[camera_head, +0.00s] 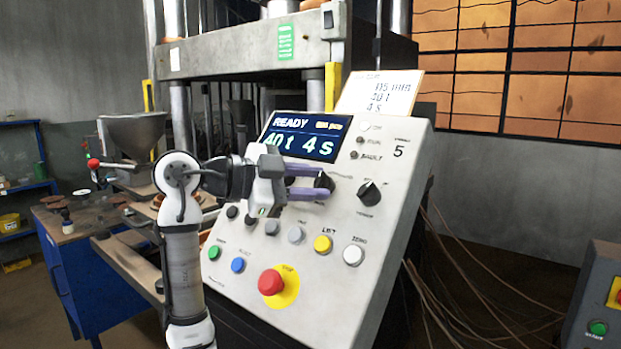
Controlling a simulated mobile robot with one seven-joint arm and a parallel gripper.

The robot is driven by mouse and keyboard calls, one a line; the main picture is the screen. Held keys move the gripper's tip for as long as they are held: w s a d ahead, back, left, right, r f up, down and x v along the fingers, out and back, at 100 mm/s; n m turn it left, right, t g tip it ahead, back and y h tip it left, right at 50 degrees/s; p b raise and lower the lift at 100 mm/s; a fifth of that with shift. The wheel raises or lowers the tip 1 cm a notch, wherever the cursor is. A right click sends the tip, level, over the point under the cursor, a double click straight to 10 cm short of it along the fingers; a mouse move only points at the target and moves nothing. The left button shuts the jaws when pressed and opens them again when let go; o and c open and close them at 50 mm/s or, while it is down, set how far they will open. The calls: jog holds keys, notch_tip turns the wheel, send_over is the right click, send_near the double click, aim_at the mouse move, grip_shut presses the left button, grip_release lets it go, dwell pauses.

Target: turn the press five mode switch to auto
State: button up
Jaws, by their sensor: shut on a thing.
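The control panel (340,260) of the press is a sloped light-grey face marked 5 at its upper right. It carries two black rotary knobs. My gripper (318,181) has its two purple fingers around the left black knob (325,181), one above and one below, shut on it. The fingers partly hide this knob, and I cannot read its setting. The right black knob (370,193) stands clear of the fingers, with small labels around it too blurred to read. The display (304,136) reads READY, 40 t, 4 s.
Below the knobs are a yellow button (322,244), a white button (353,255), a green button (214,252), a blue button (238,265) and a red stop button (271,282). A paper card (380,95) stands on the panel's top edge. Loose cables (470,300) hang at the right.

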jog(key=shift+m+g, duration=0.3)
jog(key=shift+m, duration=0.1)
jog(key=o, duration=1)
jog(key=shift+c, duration=0.2)
jog(key=b+v, duration=0.2)
jog(key=v, duration=1.1)
jog(key=shift+s+a, duration=0.2)
jog(key=shift+a, duration=0.15)
jog(key=shift+w, duration=0.1)
